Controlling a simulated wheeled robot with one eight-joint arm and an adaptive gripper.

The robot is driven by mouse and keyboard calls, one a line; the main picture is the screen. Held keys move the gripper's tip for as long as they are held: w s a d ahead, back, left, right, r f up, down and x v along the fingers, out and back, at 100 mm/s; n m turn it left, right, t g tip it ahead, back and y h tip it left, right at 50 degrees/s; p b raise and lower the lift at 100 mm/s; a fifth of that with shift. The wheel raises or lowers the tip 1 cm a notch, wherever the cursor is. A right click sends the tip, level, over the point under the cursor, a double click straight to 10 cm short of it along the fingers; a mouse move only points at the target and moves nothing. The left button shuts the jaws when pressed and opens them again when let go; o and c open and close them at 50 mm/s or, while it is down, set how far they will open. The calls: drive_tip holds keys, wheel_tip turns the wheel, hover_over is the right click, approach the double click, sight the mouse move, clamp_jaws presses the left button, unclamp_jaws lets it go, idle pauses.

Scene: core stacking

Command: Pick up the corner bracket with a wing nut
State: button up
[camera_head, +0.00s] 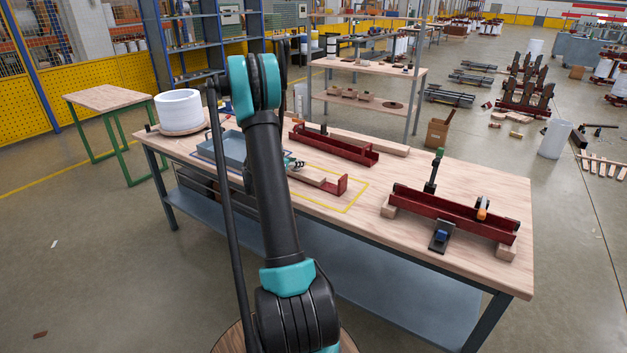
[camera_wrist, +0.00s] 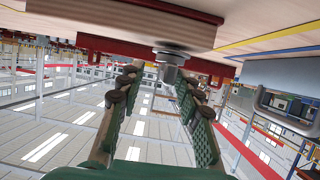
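In the wrist view a small grey metal piece with a round flange (camera_wrist: 171,55) lies beyond the fingertips, in line with the gap. It may be the corner bracket with a wing nut, but I cannot make out a wing nut. A red upright bracket (camera_head: 342,185) stands at the end of a wooden block (camera_head: 312,177) inside a yellow outline on the table.
The wooden workbench (camera_head: 465,178) holds a red channel (camera_head: 335,146) behind, a clamped red channel (camera_head: 450,212) at right, and a blue-grey tray (camera_head: 231,149) at left, partly behind my arm. A white drum (camera_head: 180,110) stands at the far left. Bare tabletop lies between the channels.

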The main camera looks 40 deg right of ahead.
drive_tip(key=x, duration=0.4)
drive_tip(key=shift+w+d+f, duration=0.2)
drive_tip(key=shift+w, duration=0.2)
clamp_jaws()
